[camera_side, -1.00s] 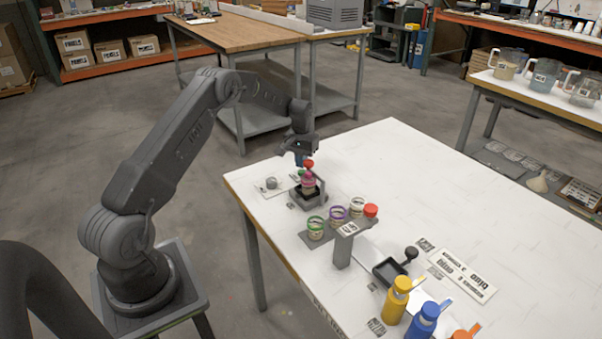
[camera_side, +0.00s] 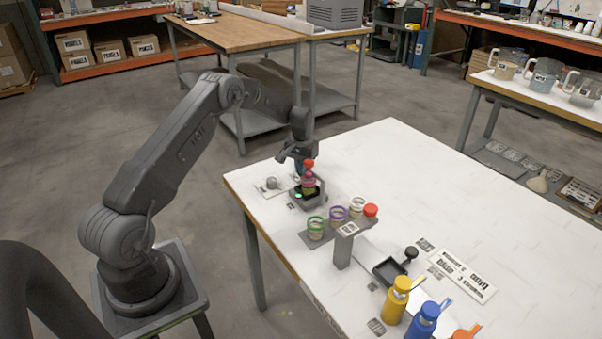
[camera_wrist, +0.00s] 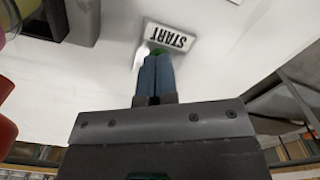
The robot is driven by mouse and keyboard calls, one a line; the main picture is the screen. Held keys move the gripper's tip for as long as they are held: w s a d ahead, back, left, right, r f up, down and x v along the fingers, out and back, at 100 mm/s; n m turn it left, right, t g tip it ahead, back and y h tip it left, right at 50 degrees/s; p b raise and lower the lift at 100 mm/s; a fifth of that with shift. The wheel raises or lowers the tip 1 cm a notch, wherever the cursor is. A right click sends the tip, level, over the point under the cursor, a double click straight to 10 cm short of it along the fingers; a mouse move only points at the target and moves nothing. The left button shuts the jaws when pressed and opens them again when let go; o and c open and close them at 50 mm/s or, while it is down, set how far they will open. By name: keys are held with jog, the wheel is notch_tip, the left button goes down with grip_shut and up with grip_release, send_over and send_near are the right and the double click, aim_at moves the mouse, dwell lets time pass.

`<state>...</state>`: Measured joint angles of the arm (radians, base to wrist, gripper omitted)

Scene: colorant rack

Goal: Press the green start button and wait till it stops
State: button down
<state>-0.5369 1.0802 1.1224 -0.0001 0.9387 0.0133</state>
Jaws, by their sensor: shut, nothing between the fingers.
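The green start button (camera_wrist: 158,50) shows as a small green patch beside the white START label (camera_wrist: 172,38) in the wrist view. My gripper (camera_wrist: 155,58) has its two blue fingers together, with the tips over the button and covering most of it. Touching cannot be told for sure. In the side view my gripper (camera_side: 298,174) points down behind the dark machine (camera_side: 312,203). A jar with a red top (camera_side: 309,182) stands in the machine. A bright green light (camera_side: 298,195) glows on the machine's left side.
A grey rack (camera_side: 342,245) with several lidded jars stands in front of the machine. A small white plate with a grey knob (camera_side: 271,184) lies to its left. A black tray (camera_side: 388,271) and coloured bottles (camera_side: 396,300) are nearer the front.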

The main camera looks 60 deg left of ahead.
jog(key=shift+r, duration=1.15)
dwell(0.4)
jog(key=shift+r, duration=2)
